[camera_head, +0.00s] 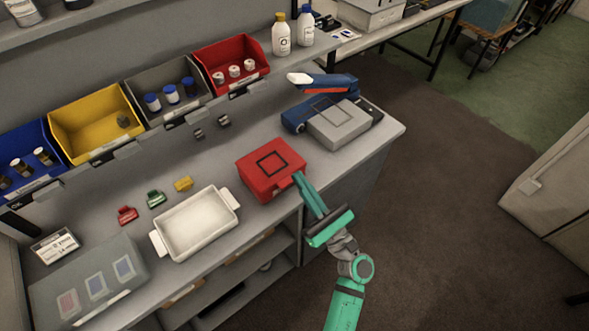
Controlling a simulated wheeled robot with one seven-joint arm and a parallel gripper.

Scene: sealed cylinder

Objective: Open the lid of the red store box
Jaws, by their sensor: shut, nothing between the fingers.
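The red store box (260,181) sits on the grey counter near its front edge. Its lid (283,152) is down on the box and has a dark square outline on top. My gripper (299,178) is at the box's front right side, close to the lid's edge. Its green fingers are together with nothing between them. I cannot tell whether the fingertips touch the box or lid. The fingers hide a small part of the box's front side.
A white tray (196,240) stands left of the box. A blue and grey device (339,121) stands to its right. Small red, green and yellow pieces lie behind the tray. Coloured bins, including a red bin (216,56), line the back.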

